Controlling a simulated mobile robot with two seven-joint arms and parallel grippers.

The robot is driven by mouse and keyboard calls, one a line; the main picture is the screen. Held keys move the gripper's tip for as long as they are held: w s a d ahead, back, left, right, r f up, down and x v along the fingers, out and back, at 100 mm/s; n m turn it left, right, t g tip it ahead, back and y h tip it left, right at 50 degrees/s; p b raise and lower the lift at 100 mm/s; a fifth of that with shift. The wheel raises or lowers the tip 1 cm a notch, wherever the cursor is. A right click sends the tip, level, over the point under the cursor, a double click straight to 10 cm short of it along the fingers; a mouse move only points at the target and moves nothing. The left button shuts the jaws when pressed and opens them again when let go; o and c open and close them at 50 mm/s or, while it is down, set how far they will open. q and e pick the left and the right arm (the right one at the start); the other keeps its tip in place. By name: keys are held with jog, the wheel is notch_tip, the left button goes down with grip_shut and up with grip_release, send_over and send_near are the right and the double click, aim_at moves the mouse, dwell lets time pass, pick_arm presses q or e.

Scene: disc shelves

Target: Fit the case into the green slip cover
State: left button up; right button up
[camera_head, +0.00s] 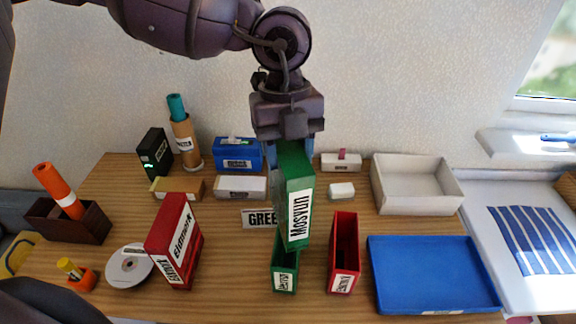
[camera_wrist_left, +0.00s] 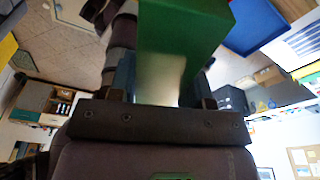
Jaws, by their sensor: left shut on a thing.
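A green case labelled "Mosvun" (camera_head: 298,200) hangs upright below my left gripper (camera_head: 294,150), which is shut on its top end. The case also fills the upper middle of the left wrist view (camera_wrist_left: 182,45). The green slip cover (camera_head: 285,278) stands on the table directly below, with a white label on its front. The case's lower end overlaps the cover's top in the head view; I cannot tell whether it is inside the opening or just above it. My right gripper does not show.
A red slip cover (camera_head: 343,255) stands close to the right of the green one. A blue tray (camera_head: 432,275) lies further right, with a white box (camera_head: 415,192) behind. A red case (camera_head: 174,240) and a disc (camera_head: 129,266) are to the left. A "GREE" sign (camera_head: 259,218) stands behind.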

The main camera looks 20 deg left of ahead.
pick_arm(q)
notch_tip(320, 180, down, 4)
jog(key=shift+f+b, duration=0.2)
jog(key=shift+b, duration=0.1)
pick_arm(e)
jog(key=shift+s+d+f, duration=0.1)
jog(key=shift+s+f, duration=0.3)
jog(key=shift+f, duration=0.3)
pick_arm(q)
jog(key=shift+f, duration=0.2)
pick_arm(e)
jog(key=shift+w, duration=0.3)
pick_arm(q)
jog(key=o, duration=1.1)
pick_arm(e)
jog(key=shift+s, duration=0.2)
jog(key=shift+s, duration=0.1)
